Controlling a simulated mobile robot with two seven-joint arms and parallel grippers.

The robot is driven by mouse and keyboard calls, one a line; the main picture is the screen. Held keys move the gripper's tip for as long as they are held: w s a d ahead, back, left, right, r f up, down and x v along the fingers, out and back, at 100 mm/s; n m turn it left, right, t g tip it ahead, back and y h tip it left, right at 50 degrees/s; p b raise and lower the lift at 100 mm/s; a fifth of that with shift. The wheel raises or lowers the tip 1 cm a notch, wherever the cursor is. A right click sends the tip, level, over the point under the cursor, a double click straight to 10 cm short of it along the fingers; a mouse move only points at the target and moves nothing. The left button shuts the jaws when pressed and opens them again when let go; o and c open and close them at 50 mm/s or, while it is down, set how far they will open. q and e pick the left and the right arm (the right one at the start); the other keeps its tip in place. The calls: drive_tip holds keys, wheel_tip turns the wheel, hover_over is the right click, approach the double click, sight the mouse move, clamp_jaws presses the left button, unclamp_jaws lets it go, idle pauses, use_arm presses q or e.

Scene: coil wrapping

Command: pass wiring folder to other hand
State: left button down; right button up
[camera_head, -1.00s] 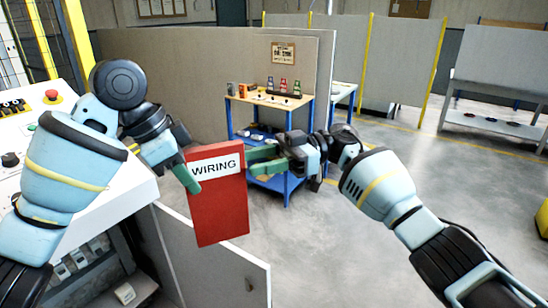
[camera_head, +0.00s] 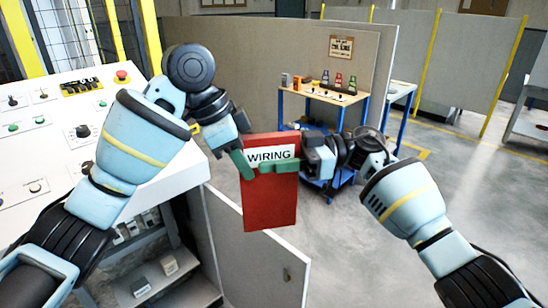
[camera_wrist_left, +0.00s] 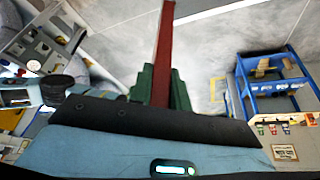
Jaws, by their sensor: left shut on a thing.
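The red wiring folder (camera_head: 270,205), with a white WIRING label, hangs upright between my two grippers in the head view. My left gripper (camera_head: 242,164) is shut on its left edge. In the left wrist view the folder (camera_wrist_left: 165,35) shows edge-on as a narrow red strip between the green fingers of my left gripper (camera_wrist_left: 160,88). My right gripper (camera_head: 285,167) is at the folder's right side, with one green finger lying across the front below the label. Its other finger is hidden, so I cannot tell if it is closed on the folder.
A white control panel (camera_head: 40,150) with buttons stands at the left. A grey panel (camera_head: 255,250) stands below and behind the folder. A blue-framed workbench (camera_head: 325,92) with small items is behind my right gripper. Open floor (camera_head: 480,210) lies to the right.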

clamp_jaws()
use_arm(q)
drive_tip(key=c, duration=1.3)
unclamp_jaws()
drive_tip(key=shift+o, duration=0.2)
